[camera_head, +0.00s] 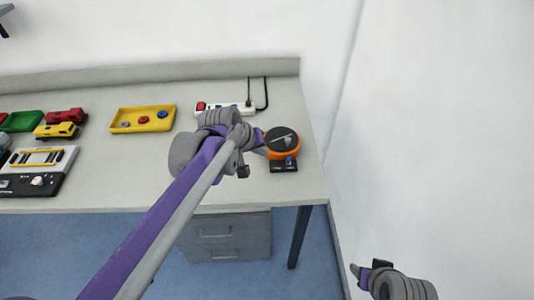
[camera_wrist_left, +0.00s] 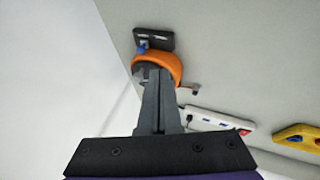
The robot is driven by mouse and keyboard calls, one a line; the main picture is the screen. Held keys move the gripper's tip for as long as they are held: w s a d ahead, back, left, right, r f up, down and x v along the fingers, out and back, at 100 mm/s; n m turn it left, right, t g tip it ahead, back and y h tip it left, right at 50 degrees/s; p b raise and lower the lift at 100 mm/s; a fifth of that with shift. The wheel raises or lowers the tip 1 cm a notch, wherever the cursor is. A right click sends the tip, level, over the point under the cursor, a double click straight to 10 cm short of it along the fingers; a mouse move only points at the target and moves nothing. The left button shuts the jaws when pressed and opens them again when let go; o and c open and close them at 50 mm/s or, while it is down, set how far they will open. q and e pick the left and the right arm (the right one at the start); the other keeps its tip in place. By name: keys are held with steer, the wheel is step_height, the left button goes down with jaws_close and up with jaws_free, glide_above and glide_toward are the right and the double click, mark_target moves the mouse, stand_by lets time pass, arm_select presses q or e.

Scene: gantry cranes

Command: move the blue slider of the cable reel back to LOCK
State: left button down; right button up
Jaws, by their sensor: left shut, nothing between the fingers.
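The cable reel (camera_head: 282,135) is a round orange drum with a dark top, near the right end of the table. Its black base plate (camera_head: 284,169) sticks out at the front, and the blue slider (camera_head: 289,160) stands on it. The wrist view also shows the orange reel (camera_wrist_left: 168,63), the blue slider (camera_wrist_left: 143,45) and the plate (camera_wrist_left: 160,38). The plate's lettering is too small to read. My left gripper (camera_head: 263,151) is shut and empty, its tips at the reel's left side; contact is unclear. My right gripper (camera_head: 357,270) is off the table at lower right; its finger opening is unclear.
A white power strip (camera_head: 238,107) with a red switch and black cable lies behind my left gripper. A yellow tray (camera_head: 122,121) with red and blue pieces stands further left. The wall is close on the right; the table front before the reel is clear.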

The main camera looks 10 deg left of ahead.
arm_select(q)
steer(key=shift+v, duration=1.05)
steer(key=shift+a, duration=0.15)
steer(key=s+a+f+m+y, duration=0.1)
steer(key=s+f, duration=0.3)
steer(key=s, duration=0.7)
steer(key=s+a+f+m+y, duration=0.1)
steer(key=s+a+f+m, duration=0.2)
steer(key=s, duration=0.8)
step_height(320, 180, down, 3)
steer(key=shift+r+g+y+p, duration=0.2)
steer(key=shift+g+y+p, duration=0.1)
steer(key=shift+y+p, duration=0.1)
steer(key=shift+s, duration=0.1)
